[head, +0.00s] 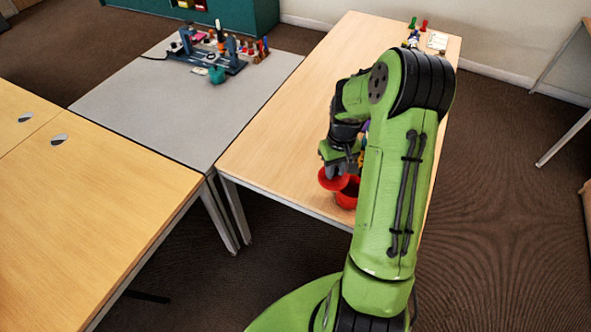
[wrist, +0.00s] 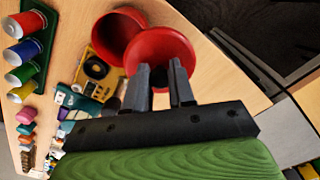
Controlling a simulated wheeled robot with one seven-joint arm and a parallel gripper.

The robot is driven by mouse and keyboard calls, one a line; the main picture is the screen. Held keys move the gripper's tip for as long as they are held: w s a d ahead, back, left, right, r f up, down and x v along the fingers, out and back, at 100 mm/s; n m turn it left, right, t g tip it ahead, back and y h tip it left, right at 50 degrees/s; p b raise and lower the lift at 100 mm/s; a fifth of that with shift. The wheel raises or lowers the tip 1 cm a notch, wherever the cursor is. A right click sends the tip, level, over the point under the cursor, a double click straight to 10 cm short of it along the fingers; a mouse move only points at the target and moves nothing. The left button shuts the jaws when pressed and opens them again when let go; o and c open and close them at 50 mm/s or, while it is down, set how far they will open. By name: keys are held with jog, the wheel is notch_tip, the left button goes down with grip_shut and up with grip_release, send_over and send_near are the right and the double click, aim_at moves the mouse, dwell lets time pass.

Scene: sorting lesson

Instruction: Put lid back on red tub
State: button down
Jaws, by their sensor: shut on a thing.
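The red tub (head: 346,198) stands open on the wooden table, near its front edge and partly behind my arm. In the wrist view the tub (wrist: 118,38) shows its open mouth and empty-looking inside. My gripper (wrist: 166,78) is shut on the red lid (wrist: 160,42) by its dark knob. The lid also shows in the head view (head: 333,180), held tilted beside and above the tub's left side. In the wrist view the lid overlaps the tub's rim; I cannot tell whether they touch. In the head view my gripper (head: 340,168) hides part of the lid.
In the wrist view a yellow device (wrist: 97,68) sits beside the tub, with several coloured cans (wrist: 25,48) and small blocks further left. A grey table (head: 190,110) holding a blue rack (head: 215,58) adjoins at left. The wooden table's middle (head: 290,120) is clear.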

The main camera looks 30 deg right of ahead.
jog(key=s+d+r+p, duration=0.1)
jog(key=s+d+r, duration=0.15)
jog(key=d, duration=0.25)
jog(key=shift+s+d+f+b, duration=0.1)
jog(key=shift+d+f+b, duration=0.05)
jog(key=shift+f+b, duration=2.8)
jog(key=shift+s+f+p, duration=0.1)
jog(key=shift+f+p, duration=0.25)
jog(key=shift+f, duration=0.2)
jog(key=shift+c, duration=2)
grip_release()
jog(key=shift+r, duration=0.1)
notch_tip(320, 180, up, 7)
jog(key=p, duration=0.5)
